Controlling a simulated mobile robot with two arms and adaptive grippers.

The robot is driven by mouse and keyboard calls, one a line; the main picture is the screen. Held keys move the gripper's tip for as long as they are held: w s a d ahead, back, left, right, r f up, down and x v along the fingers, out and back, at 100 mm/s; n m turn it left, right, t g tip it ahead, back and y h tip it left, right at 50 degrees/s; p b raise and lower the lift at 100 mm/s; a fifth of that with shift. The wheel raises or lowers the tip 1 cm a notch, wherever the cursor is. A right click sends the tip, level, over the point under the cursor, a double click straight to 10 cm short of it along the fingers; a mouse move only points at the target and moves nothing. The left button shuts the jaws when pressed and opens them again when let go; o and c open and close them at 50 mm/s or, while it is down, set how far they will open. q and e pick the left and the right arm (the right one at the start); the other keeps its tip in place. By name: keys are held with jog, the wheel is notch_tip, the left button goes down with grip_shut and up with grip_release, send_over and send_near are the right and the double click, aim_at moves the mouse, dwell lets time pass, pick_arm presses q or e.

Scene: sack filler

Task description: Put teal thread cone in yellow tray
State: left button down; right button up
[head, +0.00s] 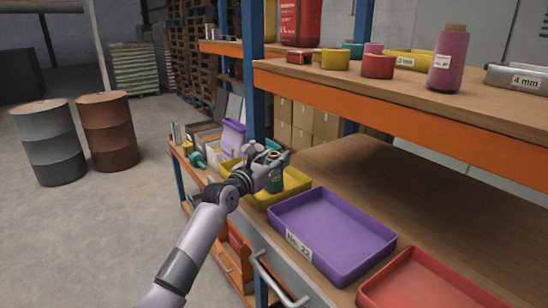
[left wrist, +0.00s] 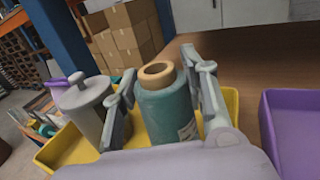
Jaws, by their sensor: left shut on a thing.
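The teal thread cone (head: 275,184) stands about upright between the fingers of my left gripper (head: 270,163), over the yellow tray (head: 298,186). In the left wrist view the cone (left wrist: 168,108) shows its tan top and a pale label, with a finger of my left gripper (left wrist: 166,95) shut on each side. The yellow tray (left wrist: 232,102) shows behind and beside it. The cone's lower end is hidden in the wrist view, so I cannot tell whether it touches the tray floor. My right gripper is not in view.
A grey lidded can (left wrist: 82,104) stands close left of the gripper in the wrist view. A purple tray (head: 335,235) and a red tray (head: 430,285) lie to the right. A blue post (head: 252,75) and the upper shelf edge (head: 400,105) are close by.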

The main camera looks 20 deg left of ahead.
pick_arm(q)
jog(key=shift+f, duration=0.1)
jog(key=shift+f, duration=0.15)
jog(key=c, duration=1)
grip_release()
jog(key=shift+o, duration=0.2)
